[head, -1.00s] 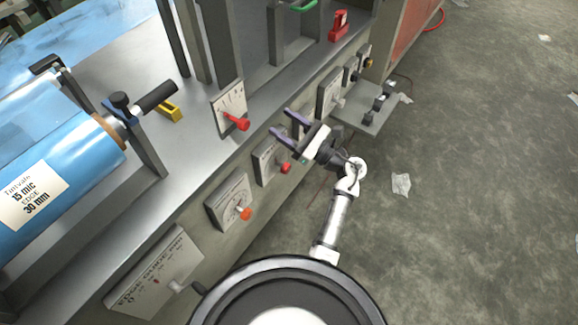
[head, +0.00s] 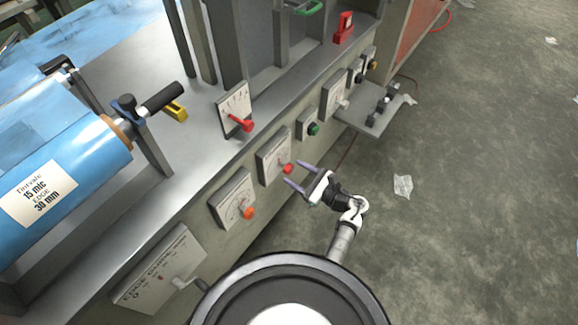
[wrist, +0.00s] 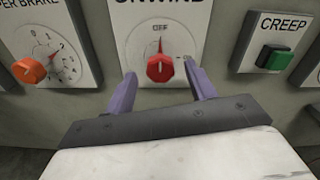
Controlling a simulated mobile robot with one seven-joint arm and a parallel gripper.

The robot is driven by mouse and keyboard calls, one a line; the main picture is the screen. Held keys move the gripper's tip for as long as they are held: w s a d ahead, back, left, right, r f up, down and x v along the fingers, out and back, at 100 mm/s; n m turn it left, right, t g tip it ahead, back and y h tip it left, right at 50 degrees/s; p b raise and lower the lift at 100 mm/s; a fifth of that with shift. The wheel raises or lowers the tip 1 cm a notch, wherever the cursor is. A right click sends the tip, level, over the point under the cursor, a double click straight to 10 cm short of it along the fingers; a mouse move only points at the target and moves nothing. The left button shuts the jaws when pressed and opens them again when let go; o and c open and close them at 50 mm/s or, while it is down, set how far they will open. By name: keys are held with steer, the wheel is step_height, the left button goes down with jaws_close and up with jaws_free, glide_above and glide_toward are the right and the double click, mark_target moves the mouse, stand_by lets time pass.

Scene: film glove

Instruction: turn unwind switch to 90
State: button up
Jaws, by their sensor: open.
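The unwind switch is a red knob (wrist: 160,68) on a white panel (wrist: 137,60) labelled UNWIND, partly cut off at the top of the wrist view. Its pointer line faces up toward the OFF mark. In the head view the red knob (head: 288,168) sits on the machine's front face. My gripper (wrist: 160,83) is open, with one purple finger on each side of the knob in the picture. In the head view my gripper (head: 296,174) is beside the knob, its fingertips close to the panel. I cannot tell whether a finger touches the knob.
An orange knob (wrist: 30,70) on a dial panel is to the left. A green CREEP button (wrist: 276,58) is to the right. A red lever (head: 241,123) is above. A grey shelf (head: 366,121) juts out at right. Open floor (head: 480,200) lies to the right.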

mark_target(291, 170)
steer(key=shift+x, duration=1.8)
steer(key=c, duration=1)
steer(key=shift+o, duration=0.2)
